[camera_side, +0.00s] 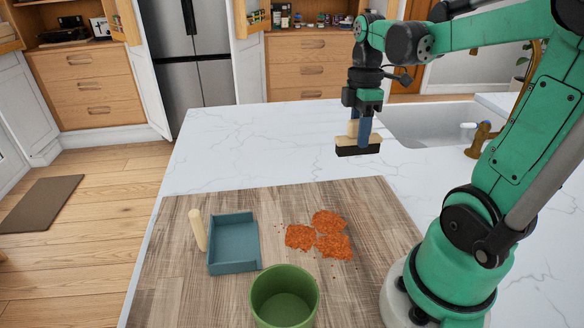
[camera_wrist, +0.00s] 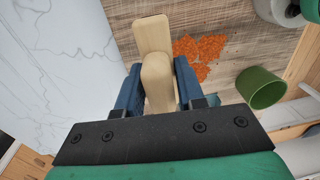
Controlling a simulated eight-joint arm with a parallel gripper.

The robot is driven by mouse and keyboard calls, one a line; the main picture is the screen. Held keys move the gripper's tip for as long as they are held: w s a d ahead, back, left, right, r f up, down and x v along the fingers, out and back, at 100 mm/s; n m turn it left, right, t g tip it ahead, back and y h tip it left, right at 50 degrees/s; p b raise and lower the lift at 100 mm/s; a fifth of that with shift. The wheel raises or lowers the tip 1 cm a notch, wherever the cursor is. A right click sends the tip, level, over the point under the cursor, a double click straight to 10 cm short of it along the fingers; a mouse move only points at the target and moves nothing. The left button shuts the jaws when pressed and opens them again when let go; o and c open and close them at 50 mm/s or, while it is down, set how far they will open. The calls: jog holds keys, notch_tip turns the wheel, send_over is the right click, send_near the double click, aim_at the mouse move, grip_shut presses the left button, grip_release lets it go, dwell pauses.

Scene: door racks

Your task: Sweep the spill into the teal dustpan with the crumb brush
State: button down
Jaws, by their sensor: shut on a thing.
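The crumb brush (camera_side: 358,147) has a pale wooden body with dark bristles underneath. My gripper (camera_side: 362,126) is shut on its handle and holds it in the air over the white counter, beyond the spill. In the wrist view, the brush handle (camera_wrist: 157,80) sits between the two blue fingers of my gripper (camera_wrist: 158,85). The orange spill (camera_side: 320,236) lies in several crumbly patches on the wooden board; it also shows in the wrist view (camera_wrist: 200,52). The teal dustpan (camera_side: 232,240) lies left of the spill, its pale handle upright at its left side. The dustpan is not visible in the wrist view.
A green pot (camera_side: 284,298) stands in front of the spill, near the board's front edge. The wood-grain board (camera_side: 180,285) lies on the white marble counter (camera_side: 230,150). A sink (camera_side: 425,125) with a brass tap (camera_side: 484,138) is at the back right.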

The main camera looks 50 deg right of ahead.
jog(key=a+f+n+h, duration=0.1)
jog(key=f+n, duration=0.1)
jog(key=n, duration=0.5)
jog(key=s+a+f+n+h, duration=0.1)
jog(key=a+f+n, duration=0.1)
jog(key=n, duration=0.5)
jog(key=a+f+n, duration=0.1)
jog(key=f+n, duration=0.2)
jog(key=n, duration=0.3)
jog(key=shift+s+a+f+n+h, duration=0.2)
jog(key=shift+a+n+h, duration=0.2)
jog(key=shift+f, duration=0.15)
